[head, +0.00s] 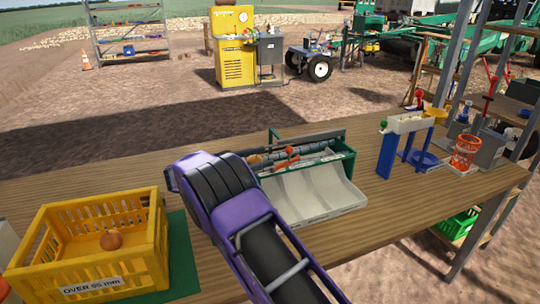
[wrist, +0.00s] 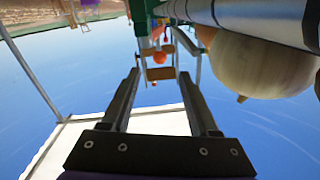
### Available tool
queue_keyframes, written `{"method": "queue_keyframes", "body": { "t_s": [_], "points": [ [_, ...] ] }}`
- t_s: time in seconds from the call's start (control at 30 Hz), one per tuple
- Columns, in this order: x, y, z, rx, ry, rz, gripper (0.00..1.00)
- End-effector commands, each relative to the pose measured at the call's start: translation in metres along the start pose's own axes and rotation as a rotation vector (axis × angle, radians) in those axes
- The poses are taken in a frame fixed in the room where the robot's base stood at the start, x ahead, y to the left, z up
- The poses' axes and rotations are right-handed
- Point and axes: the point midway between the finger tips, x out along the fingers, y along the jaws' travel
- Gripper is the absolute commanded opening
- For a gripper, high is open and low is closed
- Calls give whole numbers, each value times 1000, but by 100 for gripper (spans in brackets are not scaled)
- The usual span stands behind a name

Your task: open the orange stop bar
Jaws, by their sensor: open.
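The small green onion elevator (head: 345,170) stands on the bench, with grey rollers and a white chute (head: 315,190) at its front. An orange part (head: 291,152) shows among the rollers; I cannot tell whether it is the stop bar. In the wrist view an orange ball (wrist: 160,57) and a tan-orange crosspiece (wrist: 160,73) appear beyond the fingertips. My gripper (wrist: 160,75) is open, its two dark fingers apart with nothing held between them. In the head view my purple arm hides it. A large pale onion (wrist: 262,65) is close on the right in the wrist view.
A blue-legged stand (head: 405,125) and an orange cup (head: 465,152) stand at the right. Bare bench (head: 440,200) lies right of the chute.

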Motion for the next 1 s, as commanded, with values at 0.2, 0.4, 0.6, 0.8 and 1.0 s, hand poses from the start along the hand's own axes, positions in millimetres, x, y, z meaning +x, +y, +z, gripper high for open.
{"method": "queue_keyframes", "body": {
  "t_s": [0.2, 0.4, 0.6, 0.8, 1.0],
  "points": [
    [-3, 0, 0, -1, 1, 1, 61],
    [-4, -1, -2, -27, 4, -11, 38],
    [-12, -11, -18, -322, 60, -114, 2],
    [-22, -22, -40, -800, 186, -229, 0],
    [-24, -4, -16, -1255, 237, -256, 0]
  ]
}}
